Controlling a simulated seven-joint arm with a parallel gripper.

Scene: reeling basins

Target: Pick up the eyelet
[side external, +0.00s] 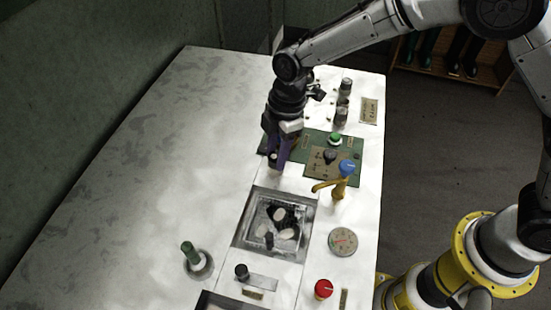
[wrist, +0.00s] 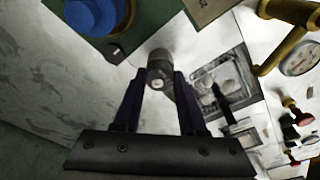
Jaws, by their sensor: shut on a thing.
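In the wrist view a small dark grey round piece (wrist: 160,66) with a pale spot at its near end sits between my fingertips; it appears to be the eyelet. My gripper (wrist: 160,76) is shut on it, one dark purple finger on each side. In the side view my gripper (side external: 275,160) points down at the left edge of the green panel, above the white bench. A dark bit shows between the fingers there, too small to make out. I cannot tell whether the piece touches the bench.
A square basin (side external: 240,232) with pale cocoons lies in front of my gripper. A yellow tap with a blue top (side external: 347,168), a round gauge (side external: 343,241) and a red knob (side external: 323,288) stand right of it. A green-handled item (side external: 188,250) stands front left. The bench's left side is clear.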

